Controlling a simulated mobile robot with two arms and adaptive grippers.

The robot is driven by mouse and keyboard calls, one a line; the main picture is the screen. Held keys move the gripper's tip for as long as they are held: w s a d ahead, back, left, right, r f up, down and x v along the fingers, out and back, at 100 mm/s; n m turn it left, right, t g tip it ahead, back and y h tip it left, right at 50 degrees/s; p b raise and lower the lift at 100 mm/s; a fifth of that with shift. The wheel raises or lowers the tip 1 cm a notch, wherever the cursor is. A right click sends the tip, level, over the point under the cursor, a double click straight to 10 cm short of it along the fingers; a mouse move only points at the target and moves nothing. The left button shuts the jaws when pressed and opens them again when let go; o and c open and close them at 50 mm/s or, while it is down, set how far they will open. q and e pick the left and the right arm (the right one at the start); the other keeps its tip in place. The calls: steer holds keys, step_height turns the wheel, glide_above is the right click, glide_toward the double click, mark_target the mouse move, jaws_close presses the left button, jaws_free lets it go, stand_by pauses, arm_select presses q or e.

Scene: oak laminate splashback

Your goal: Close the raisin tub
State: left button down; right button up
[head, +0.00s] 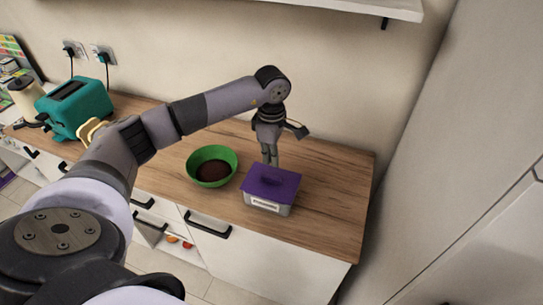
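The raisin tub (267,206) is a grey box with a pale label on its front, near the front edge of the wooden counter. Its purple lid (285,187) with a raised handle lies over the top; I cannot tell whether it is pressed down fully. My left gripper (270,162) points down just behind the tub, its fingers close together and nothing visible between them. Its tips are near the lid's back edge; contact is unclear. My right gripper is not in view.
A green bowl (229,157) with dark contents stands left of the tub. A teal toaster (85,108) and a cream kettle (25,97) stand far left. The counter (336,185) is bare right of the tub. A tall white cabinet (460,150) is at the right.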

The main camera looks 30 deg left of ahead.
mark_target(271, 177)
arm_select(q)
steer(key=shift+f, duration=0.2)
steer(key=shift+f+b, duration=2.5)
steer(key=shift+f, duration=0.3)
steer(key=shift+r, duration=0.15)
steer(key=shift+r+p, duration=2)
steer(key=shift+r, duration=1.45)
steer(key=shift+d+f, duration=0.1)
